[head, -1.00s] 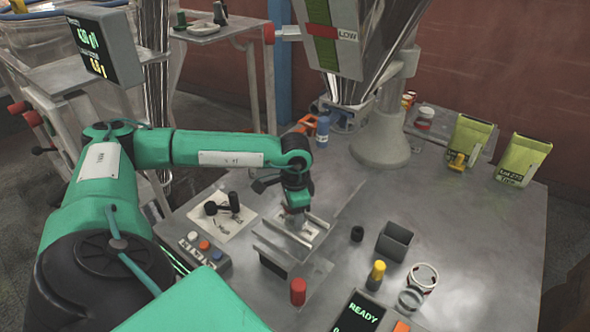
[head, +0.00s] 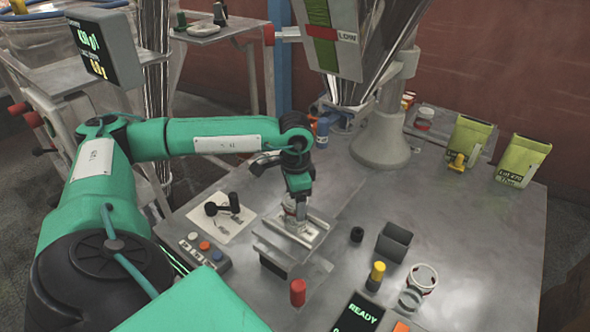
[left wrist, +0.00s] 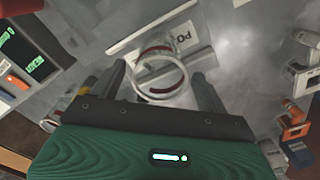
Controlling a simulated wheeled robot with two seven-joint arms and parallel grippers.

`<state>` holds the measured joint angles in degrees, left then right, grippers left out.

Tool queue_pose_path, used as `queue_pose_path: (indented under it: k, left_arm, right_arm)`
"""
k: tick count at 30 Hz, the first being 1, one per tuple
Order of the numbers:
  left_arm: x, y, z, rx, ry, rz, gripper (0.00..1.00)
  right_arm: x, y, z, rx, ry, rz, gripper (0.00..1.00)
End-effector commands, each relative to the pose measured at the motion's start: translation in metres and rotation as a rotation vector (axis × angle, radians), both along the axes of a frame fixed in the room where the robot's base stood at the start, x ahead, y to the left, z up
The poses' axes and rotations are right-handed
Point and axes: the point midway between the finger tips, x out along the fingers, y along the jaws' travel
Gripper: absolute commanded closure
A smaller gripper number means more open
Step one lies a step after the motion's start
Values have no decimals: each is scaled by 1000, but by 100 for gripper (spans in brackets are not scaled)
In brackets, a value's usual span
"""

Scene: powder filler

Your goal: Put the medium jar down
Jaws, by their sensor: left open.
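The medium jar, a clear glass jar with a red band inside, stands open-topped on the pale labelled plate (head: 313,228) in the left wrist view (left wrist: 162,84). In the head view the jar (head: 291,221) shows only in part below my left gripper (head: 297,200). My left gripper is open, with its fingers apart on either side of the jar in the left wrist view (left wrist: 160,98). No finger visibly presses on the glass. My right gripper is out of view.
A red cylinder (head: 298,292) stands in front of the plate. A button panel (head: 205,252) lies left. The filler column (head: 381,140) stands behind.

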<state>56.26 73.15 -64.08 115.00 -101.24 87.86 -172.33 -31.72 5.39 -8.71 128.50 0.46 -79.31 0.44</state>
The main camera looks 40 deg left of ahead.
Motion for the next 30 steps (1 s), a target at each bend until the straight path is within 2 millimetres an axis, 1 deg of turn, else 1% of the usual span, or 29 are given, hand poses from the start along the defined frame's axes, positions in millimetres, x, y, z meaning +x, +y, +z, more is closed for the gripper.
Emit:
queue_pose_path:
  k: [1, 3, 6, 10, 15, 30]
  left_arm:
    - [0, 0, 13, 1, -4, 0, 24]
    - [1, 0, 27, 0, -2, 1, 24]
    - [0, 0, 45, 1, -3, 0, 24]
    - [0, 0, 60, 0, -1, 0, 24]
    - [0, 0, 66, 1, 1, 0, 24]
    - [0, 0, 66, 1, 1, 0, 24]
  right_arm:
    - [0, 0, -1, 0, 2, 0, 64]
    - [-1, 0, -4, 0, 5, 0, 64]
    - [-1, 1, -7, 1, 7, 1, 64]
    - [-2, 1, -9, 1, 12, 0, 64]
    - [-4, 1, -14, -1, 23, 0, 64]
    - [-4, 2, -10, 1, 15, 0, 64]
